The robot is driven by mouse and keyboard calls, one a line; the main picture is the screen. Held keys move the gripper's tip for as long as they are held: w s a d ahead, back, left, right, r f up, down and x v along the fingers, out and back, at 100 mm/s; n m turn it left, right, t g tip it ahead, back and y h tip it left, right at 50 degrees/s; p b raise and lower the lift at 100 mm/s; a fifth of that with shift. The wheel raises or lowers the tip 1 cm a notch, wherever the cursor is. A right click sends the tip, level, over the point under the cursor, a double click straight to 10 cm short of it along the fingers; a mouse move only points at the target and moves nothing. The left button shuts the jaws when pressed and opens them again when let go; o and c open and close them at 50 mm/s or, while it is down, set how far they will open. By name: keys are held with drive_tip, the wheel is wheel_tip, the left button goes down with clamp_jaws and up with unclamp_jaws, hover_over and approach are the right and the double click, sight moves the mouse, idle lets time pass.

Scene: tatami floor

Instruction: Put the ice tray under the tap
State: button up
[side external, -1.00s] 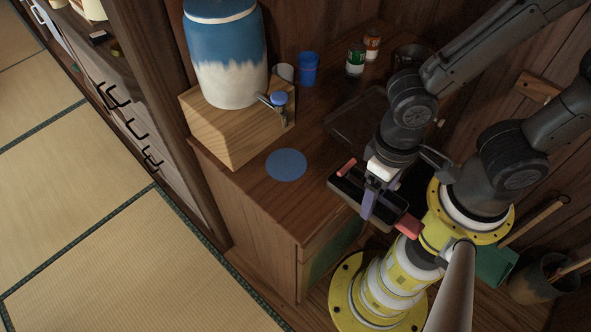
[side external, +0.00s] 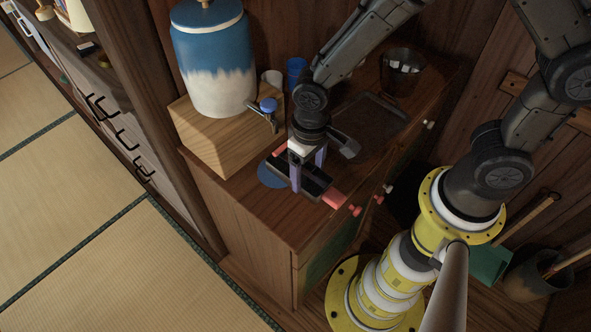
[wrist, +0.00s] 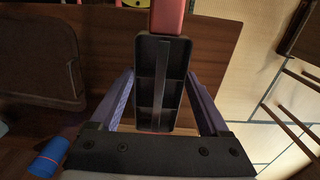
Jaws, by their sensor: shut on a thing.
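The ice tray (side external: 315,183) is dark, long and divided into compartments, with red ends. My gripper (side external: 308,176) is shut on its long sides with purple fingers. In the wrist view the tray (wrist: 148,92) lies between the fingers (wrist: 160,85), and a red end shows at the top. The tray is in front of the tap, over the right part of the round blue mat (side external: 269,177). I cannot tell if it touches the cabinet top.
The wooden box (side external: 205,140) stands at the left of the cabinet top (side external: 285,222). A white cup (side external: 272,79) and a blue cup (side external: 296,70) stand behind the tap. A dark flat tray (side external: 372,115) and a dark bucket (side external: 402,70) are at the back right.

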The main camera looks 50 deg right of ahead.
drive_tip(key=shift+w, duration=1.6)
drive_tip(key=shift+w+f, duration=0.2)
drive_tip(key=shift+f, duration=1.55)
drive_tip(key=o, duration=1.6)
drive_tip(key=shift+f, duration=0.1)
drive_tip(key=shift+c, duration=0.2)
